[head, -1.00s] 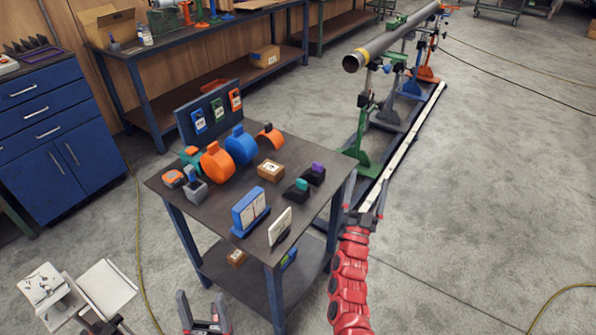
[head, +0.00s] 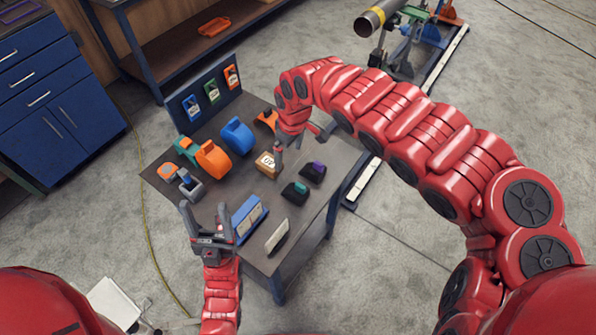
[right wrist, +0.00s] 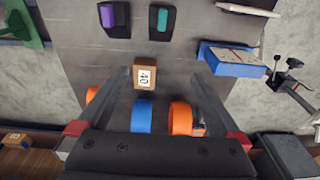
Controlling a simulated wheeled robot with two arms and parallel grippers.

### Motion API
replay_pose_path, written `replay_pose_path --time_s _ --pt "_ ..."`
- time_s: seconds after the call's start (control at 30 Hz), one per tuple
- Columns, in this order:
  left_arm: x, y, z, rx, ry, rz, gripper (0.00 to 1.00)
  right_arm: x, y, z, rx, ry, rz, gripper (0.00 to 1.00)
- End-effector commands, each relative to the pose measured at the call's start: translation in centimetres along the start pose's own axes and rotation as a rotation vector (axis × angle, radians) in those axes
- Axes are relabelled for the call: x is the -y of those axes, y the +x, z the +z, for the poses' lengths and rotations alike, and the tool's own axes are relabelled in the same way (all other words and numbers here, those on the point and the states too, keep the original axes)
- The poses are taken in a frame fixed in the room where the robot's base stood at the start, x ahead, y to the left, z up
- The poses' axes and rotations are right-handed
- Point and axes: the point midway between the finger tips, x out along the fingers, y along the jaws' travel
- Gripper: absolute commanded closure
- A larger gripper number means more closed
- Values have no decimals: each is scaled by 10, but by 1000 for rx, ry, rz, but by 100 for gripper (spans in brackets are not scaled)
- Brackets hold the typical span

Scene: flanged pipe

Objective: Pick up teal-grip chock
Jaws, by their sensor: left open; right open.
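The teal-grip chock (head: 293,193), a black block with a teal top, stands on the dark table (head: 218,187) right of its middle. It also shows at the top of the right wrist view (right wrist: 159,20). A similar chock with a purple grip (head: 313,172) stands beside it. My right gripper (head: 301,142) is open and empty above the table, near the small brown box; the teal-grip chock lies beyond its fingertips in the right wrist view. My left gripper (head: 203,208) is open and empty at the table's left front edge.
A brown labelled box (head: 266,164) sits close to the chocks. Orange (head: 213,160) and blue (head: 237,136) ring-shaped pieces stand behind. A pipe on stands (head: 378,18) is at the back.

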Motion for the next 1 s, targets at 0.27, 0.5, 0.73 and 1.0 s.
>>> replay_pose_path --time_s 0.27,0.5,0.73,1.0 --pt "-1 -20 3 1 0 0 35 -1 24 41 124 -9 1 0" --pt "-2 -42 7 1 0 0 35 0 62 44 118 -9 -2 0" --pt "-2 -49 8 0 0 0 35 1 98 48 122 -11 -1 0" --pt "-2 -40 7 0 0 0 35 0 119 50 121 -10 3 0"
